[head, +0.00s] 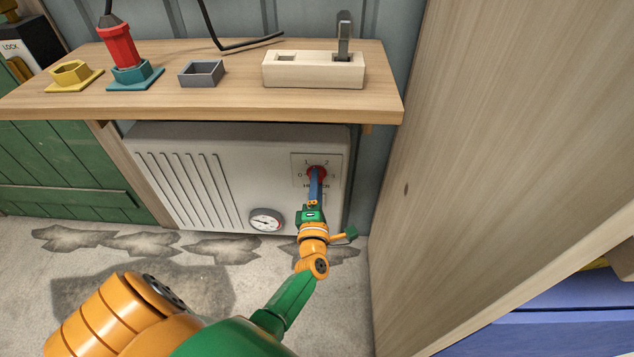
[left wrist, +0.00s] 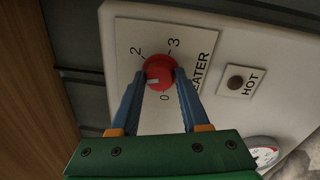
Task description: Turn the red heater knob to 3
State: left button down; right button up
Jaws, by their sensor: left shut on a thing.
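The red heater knob (head: 316,174) sits on a white dial plate (head: 298,163) at the right of the white heater's front. In the left wrist view the knob (left wrist: 160,70) shows a white mark on its left side. The mark points left and slightly down, below the 2 and well away from the 3; in that view 0 is at the bottom. The 1 is hidden there behind a blue finger. My left gripper (head: 316,182) has its two blue fingers on either side of the knob, shut on it. My right gripper is not in view.
A wooden shelf (head: 220,104) overhangs the heater (head: 235,150), bearing a red-handled tool (head: 120,48) and a wooden block (head: 312,70). A round gauge (head: 265,219) and a HOT indicator (left wrist: 235,83) are on the heater. A wooden panel (head: 490,150) stands close on the right.

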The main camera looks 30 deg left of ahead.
pick_arm(q)
jog(key=m+h+p, duration=0.1)
jog(key=m+p, duration=0.1)
jog(key=m, duration=1)
jog(key=m+p, duration=0.3)
jog(key=m, duration=0.9)
jog(key=shift+s+a+h+p, duration=0.1)
jog(key=shift+a+h+p, duration=0.1)
jog(key=shift+h+p, duration=0.2)
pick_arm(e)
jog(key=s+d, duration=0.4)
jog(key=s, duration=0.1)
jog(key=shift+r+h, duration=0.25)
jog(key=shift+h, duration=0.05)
pick_arm(q)
jog(key=shift+m, duration=0.5)
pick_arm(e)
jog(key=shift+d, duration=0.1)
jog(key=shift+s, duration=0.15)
pick_arm(q)
jog(key=shift+c, duration=2)
grip_release()
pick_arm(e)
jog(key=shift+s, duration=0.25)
